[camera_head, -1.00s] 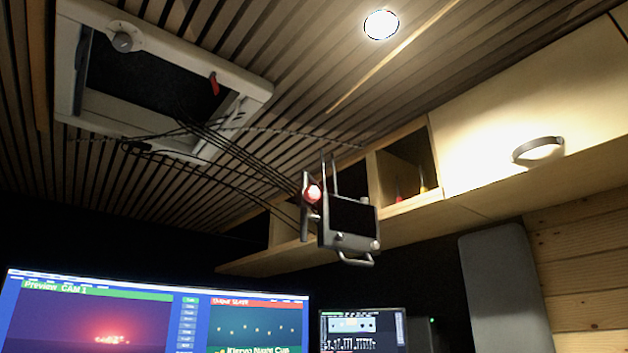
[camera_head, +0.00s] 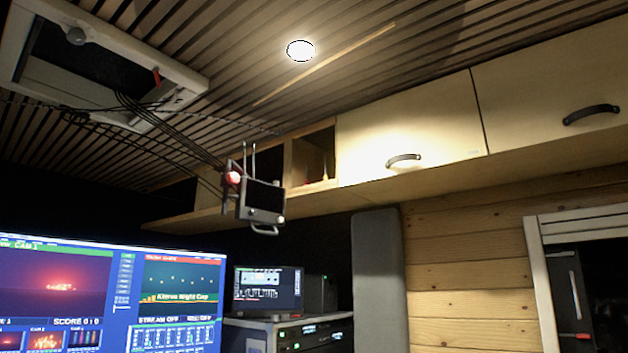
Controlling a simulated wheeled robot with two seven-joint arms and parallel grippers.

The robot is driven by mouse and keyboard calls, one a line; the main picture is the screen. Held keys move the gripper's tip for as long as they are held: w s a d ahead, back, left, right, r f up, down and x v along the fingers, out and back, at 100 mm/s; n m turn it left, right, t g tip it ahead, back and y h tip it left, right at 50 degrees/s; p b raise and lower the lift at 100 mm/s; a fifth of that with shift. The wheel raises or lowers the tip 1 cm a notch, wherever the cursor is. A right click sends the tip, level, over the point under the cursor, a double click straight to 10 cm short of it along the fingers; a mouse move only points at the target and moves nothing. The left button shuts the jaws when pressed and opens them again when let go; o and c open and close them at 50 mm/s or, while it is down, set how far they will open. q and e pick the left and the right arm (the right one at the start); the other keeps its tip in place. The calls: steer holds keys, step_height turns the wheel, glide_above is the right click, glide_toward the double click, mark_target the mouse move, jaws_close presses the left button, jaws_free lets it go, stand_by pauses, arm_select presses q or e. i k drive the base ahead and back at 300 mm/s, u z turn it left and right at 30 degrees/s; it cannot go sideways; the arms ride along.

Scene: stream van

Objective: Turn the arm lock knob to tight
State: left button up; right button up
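No knob in view is labelled as the arm lock knob, so I cannot tell for sure which it is. A round red knob or light (camera_head: 233,178) sits on the left side of a small dark device (camera_head: 264,197) with a grey frame, two antennas and a lower handle, hanging below the ceiling. A round grey knob (camera_head: 76,36) sits on the frame of the ceiling hatch (camera_head: 150,62) at upper left. Neither gripper is in view.
Black cables (camera_head: 170,125) run from the hatch toward the device. Wooden overhead cabinets (camera_head: 410,135) line the right. Below are a large screen (camera_head: 110,290), a small monitor (camera_head: 268,289) and a rack (camera_head: 300,335). A grey panel (camera_head: 377,280) and a white-framed window or door (camera_head: 533,270) stand right.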

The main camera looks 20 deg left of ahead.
mark_target(233, 178)
steer(key=z, duration=0.2)
steer(key=i, duration=0.75)
steer(key=u, duration=2.2)
